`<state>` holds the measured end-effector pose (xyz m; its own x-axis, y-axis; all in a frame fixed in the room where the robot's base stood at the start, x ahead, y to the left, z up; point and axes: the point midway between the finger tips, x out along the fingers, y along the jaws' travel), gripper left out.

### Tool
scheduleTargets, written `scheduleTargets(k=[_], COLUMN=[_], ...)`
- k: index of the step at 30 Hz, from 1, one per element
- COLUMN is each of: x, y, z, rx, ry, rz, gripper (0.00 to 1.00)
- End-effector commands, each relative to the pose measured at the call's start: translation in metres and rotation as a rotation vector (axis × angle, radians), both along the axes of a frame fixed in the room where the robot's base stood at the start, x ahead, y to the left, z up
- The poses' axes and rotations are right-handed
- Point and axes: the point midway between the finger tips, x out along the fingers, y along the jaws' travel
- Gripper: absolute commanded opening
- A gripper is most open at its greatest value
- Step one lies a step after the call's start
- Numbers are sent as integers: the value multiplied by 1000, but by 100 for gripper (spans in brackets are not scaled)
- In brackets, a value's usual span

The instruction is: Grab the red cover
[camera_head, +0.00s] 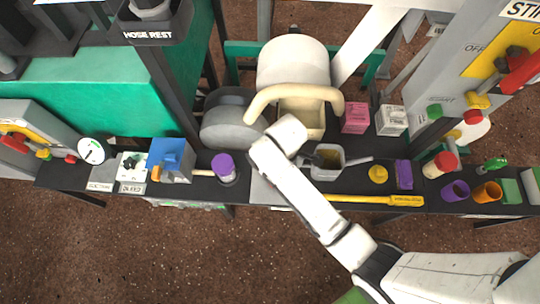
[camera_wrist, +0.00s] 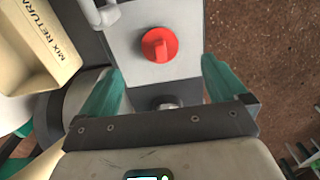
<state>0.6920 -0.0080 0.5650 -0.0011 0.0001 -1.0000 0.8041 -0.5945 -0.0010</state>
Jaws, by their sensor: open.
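A round red piece with a raised ridge (camera_wrist: 159,44), possibly the red cover, sits on a light grey panel (camera_wrist: 125,20) in the wrist view. My gripper (camera_wrist: 162,88) is open, its teal fingers spread apart with nothing between the tips. The red piece lies beyond the fingertips, roughly centred between them and not touched. In the head view my arm hides this piece, and my fingers cannot be made out. A white jar with a red lid (camera_head: 445,161) also stands at the right of the bench in the head view.
A cream container marked MIX RETURN (camera_wrist: 45,45) is close at the left in the wrist view. In the head view, a purple-topped can (camera_head: 223,166), a grey tub (camera_head: 327,173) and a yellow bar (camera_head: 376,200) lie around my arm. Brown floor is in front.

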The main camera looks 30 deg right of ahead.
Motion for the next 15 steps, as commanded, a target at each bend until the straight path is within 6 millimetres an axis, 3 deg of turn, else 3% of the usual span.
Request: scheduleTargets(k=[9, 15], x=[0, 1], y=[0, 1], z=[-43, -57], rx=[-1, -1], ry=[2, 1], rz=[1, 1], gripper=[98, 98])
